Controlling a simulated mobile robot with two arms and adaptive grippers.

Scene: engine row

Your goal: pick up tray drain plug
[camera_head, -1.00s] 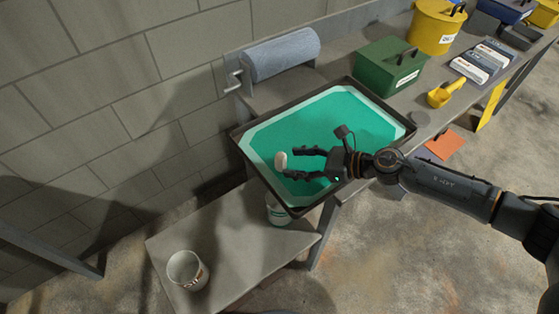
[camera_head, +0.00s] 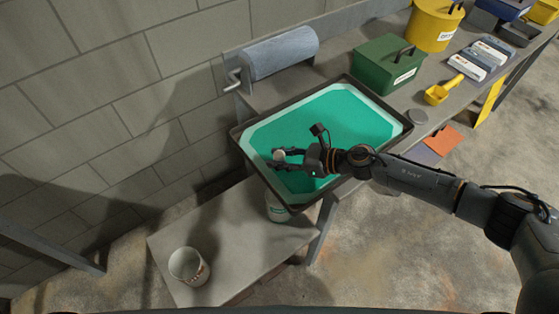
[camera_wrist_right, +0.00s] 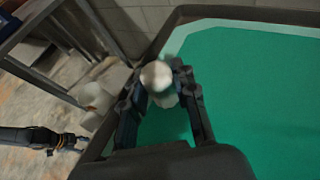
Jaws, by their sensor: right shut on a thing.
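The tray drain plug (camera_head: 279,154), a small pale rounded piece, is between the fingertips of my right gripper (camera_head: 284,158). The gripper is shut on it, over the left part of the dark-rimmed tray (camera_head: 410,127) of green liquid. In the right wrist view the plug (camera_wrist_right: 156,75) looks whitish and blurred, with a dark finger on each side of my right gripper (camera_wrist_right: 160,82). A dark gripper (camera_wrist_right: 70,141), apparently my left one, is small at the left of that view, away from the tray; its finger opening is unclear.
A low bench (camera_head: 225,235) carries a white cup (camera_head: 187,266). A white container (camera_head: 277,208) stands beneath the tray's left corner. A blue paper roll (camera_head: 280,53), green box (camera_head: 388,62), yellow can (camera_head: 433,25) and yellow scoop (camera_head: 443,90) are around the tray. The bench middle is clear.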

